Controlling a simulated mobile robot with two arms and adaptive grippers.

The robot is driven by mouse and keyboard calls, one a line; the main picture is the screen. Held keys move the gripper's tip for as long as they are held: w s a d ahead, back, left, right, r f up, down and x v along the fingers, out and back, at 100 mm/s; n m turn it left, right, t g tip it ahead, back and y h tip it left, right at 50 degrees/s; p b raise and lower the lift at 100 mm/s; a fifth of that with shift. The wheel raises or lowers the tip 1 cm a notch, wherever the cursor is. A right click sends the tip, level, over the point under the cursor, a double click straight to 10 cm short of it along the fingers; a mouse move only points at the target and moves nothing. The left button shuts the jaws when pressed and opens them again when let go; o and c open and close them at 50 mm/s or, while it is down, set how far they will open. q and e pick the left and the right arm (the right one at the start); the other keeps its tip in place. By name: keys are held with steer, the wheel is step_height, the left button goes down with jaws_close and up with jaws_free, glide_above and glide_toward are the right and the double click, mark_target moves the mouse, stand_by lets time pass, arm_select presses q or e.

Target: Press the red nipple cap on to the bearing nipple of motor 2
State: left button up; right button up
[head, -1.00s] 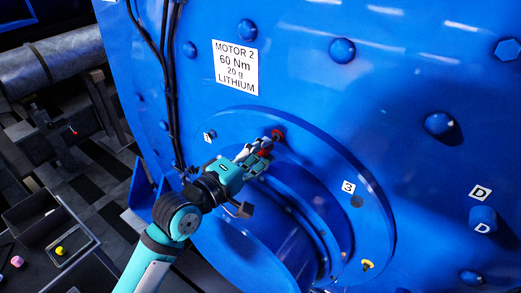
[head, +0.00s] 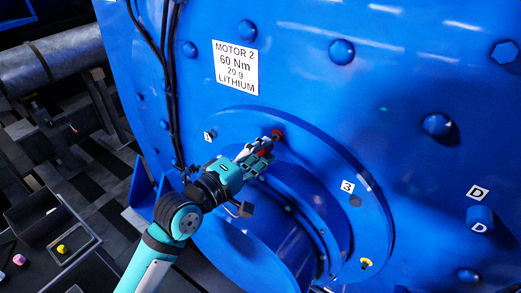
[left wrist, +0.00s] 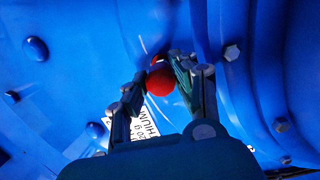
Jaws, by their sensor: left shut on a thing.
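My left gripper (head: 262,148) reaches up to the round blue flange (head: 320,160) of motor 2, which bears the label "MOTOR 2" (head: 236,67). It is shut on the red nipple cap (head: 264,154). In the left wrist view the cap (left wrist: 160,79) is a red ball between the two fingers. A small red fitting (head: 277,134) sits on the flange just beyond the fingertips. In the left wrist view a red edge shows just behind the cap, close to it. I cannot tell whether the cap touches the fitting. My right gripper is out of view.
A yellow-topped fitting (head: 366,263) sits low on the flange, below the "3" label (head: 347,187). A dark tray (head: 90,237) at lower left holds a yellow piece (head: 62,249) and a pink piece (head: 18,259). A large blue cylinder (head: 245,240) juts out below my gripper.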

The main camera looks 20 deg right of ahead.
arm_select(q)
steer(key=shift+p, duration=0.3)
stand_by(0.4)
steer(key=shift+w+d, duration=0.3)
steer(key=shift+d, duration=0.05)
steer(key=shift+x, duration=1.1)
steer(key=o, duration=0.8)
steer(key=shift+w, duration=0.2)
steer(key=v, duration=1.2)
steer(key=shift+s, duration=0.1)
steer(key=shift+f, duration=0.1)
